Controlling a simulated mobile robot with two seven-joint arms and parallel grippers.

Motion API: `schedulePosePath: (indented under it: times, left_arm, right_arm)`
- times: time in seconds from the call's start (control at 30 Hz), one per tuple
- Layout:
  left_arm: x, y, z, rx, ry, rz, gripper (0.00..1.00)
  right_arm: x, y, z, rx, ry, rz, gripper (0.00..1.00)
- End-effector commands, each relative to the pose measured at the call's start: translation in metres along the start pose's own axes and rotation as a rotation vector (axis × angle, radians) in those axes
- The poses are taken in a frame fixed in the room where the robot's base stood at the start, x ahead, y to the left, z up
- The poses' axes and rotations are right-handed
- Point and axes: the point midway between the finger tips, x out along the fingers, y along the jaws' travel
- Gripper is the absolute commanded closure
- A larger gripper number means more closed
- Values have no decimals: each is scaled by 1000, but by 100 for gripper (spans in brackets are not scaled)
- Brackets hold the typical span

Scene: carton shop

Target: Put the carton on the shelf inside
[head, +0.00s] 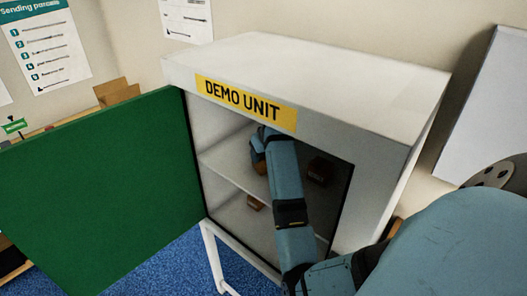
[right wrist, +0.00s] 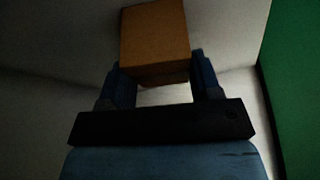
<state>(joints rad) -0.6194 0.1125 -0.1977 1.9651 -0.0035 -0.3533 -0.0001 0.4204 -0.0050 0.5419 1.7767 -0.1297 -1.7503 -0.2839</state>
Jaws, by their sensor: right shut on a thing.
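The brown carton (right wrist: 155,42) is held between the two fingers of my right gripper (right wrist: 160,74) in the right wrist view. In the head view my right arm reaches through the open front of the white cabinet. The right gripper (head: 262,143) is inside above the shelf (head: 222,163), with a bit of brown carton (head: 257,162) showing at its left side. The arm hides most of the carton, so I cannot tell whether it touches the shelf. My left gripper is not in view.
The white cabinet (head: 330,72) has a yellow DEMO UNIT label. Its green door (head: 100,190) stands wide open to the left. A dark reddish box (head: 320,171) is inside at the right. A small brown object (head: 255,204) lies lower, below the shelf.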

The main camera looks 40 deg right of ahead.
Motion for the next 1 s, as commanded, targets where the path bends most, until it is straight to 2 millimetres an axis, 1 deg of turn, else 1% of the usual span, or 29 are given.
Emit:
schedulePosePath:
  times: [0.03,0.07,0.1,0.13,0.4,0.47,0.57,0.67,0.9,1.0]
  left_arm:
    - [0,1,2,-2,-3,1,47]
    - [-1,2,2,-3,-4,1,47]
    - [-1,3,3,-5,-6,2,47]
    - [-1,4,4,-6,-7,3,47]
    - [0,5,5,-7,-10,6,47]
    - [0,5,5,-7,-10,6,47]
    - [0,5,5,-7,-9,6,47]
    - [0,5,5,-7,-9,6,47]
    - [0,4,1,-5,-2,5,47]
    - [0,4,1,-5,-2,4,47]
  right_arm:
    - [0,0,0,0,0,0,35]
    - [0,0,0,0,0,0,28]
    - [0,0,0,0,0,0,19]
    - [0,0,0,0,0,0,17]
    - [-1,0,-1,0,0,-1,17]
    - [-4,0,-2,0,1,-1,17]
    - [-15,0,-2,0,2,1,17]
    - [-22,0,15,0,-1,1,17]
    - [-44,0,67,0,-2,1,17]
    - [-52,0,84,0,0,-1,17]
